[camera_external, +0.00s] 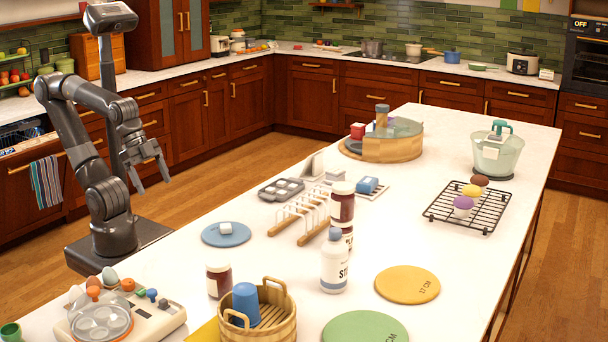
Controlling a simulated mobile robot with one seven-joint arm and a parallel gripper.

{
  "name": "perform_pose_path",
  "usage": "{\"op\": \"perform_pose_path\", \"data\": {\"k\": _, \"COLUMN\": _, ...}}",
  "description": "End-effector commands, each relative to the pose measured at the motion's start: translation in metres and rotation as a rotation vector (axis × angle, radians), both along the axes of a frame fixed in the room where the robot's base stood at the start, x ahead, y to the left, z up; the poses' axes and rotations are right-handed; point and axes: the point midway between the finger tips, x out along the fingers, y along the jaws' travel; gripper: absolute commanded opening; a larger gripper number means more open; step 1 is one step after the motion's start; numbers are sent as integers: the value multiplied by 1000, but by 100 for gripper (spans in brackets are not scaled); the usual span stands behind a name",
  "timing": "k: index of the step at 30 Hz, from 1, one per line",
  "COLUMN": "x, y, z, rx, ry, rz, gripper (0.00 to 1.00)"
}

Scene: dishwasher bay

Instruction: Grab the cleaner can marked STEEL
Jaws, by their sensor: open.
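A white cleaner bottle (334,268) with a blue-grey cap stands upright on the island.
Around the bottle stand two dark red jars (342,205), a toast rack (300,216), a small jar (218,280), a wooden basket (284,328) with a blue cup, a yellow disc (407,285) and a green disc (364,328). The white countertop (470,262) is clear at right.

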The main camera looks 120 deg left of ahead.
Motion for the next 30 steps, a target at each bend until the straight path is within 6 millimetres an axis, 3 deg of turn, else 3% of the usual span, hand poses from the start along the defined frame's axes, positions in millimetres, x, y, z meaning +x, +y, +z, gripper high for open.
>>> {"op": "perform_pose_path", "data": {"k": 6, "x": 6, "y": 1, "z": 5, "rx": -5, "ry": 0, "rz": 7, "gripper": 81}}
{"op": "perform_pose_path", "data": {"k": 11, "x": 38, "y": 6, "z": 25, "rx": -31, "ry": 9, "rz": 46, "gripper": 81}}
{"op": "perform_pose_path", "data": {"k": 21, "x": 154, "y": 28, "z": 70, "rx": -90, "ry": 25, "rz": 193, "gripper": 81}}
{"op": "perform_pose_path", "data": {"k": 30, "x": 262, "y": 50, "z": 81, "rx": -98, "ry": 30, "rz": 332, "gripper": 81}}
